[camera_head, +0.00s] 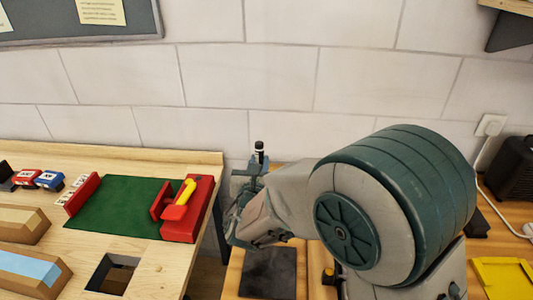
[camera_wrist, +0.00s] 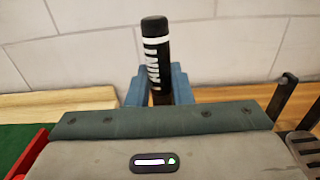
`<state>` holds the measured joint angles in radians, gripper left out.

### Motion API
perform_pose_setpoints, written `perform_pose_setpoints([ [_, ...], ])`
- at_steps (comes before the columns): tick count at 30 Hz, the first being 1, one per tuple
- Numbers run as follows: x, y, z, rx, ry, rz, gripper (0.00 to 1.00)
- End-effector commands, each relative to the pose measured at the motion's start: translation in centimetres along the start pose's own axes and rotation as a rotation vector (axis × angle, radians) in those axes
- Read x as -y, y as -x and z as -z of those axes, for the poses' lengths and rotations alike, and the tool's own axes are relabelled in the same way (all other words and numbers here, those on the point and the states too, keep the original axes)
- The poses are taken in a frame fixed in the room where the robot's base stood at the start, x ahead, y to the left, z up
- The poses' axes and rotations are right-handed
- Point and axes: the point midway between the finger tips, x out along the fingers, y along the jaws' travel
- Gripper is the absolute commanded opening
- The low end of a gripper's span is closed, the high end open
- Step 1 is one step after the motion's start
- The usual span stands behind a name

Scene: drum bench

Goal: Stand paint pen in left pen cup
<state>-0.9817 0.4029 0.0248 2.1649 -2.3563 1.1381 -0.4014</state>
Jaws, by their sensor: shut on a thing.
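The paint pen (camera_head: 260,151) is black with a white band near its top. In the wrist view the pen (camera_wrist: 154,52) stands nearly upright, with white lettering down its side. My gripper (camera_head: 257,168) is shut on its lower part, the blue fingers (camera_wrist: 163,88) on either side. The pen's lower end is hidden behind my wrist. My gripper is raised near the gap between the two wooden surfaces, in front of the wall. I cannot make out the left pen cup in either view; my arm covers much of the right surface.
A green mat with a red fixture (camera_head: 188,208) and yellow lever lies on the left bench (camera_head: 150,259). Wooden blocks (camera_head: 22,225) and a square opening (camera_head: 112,273) are nearby. A dark pad (camera_head: 268,272) lies on the right surface, a yellow tray (camera_head: 504,274) farther right.

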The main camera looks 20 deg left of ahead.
Motion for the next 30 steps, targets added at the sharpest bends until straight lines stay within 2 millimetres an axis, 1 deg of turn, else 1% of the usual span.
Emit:
perform_pose_setpoints([
  [5,-0.1,0.0,0.5,0.000,0.001,-0.002,0.09],
  [11,-0.1,0.0,1.7,-0.001,0.001,-0.001,0.09],
  [30,0.1,-0.1,7.1,-0.001,0.000,0.002,0.09],
])
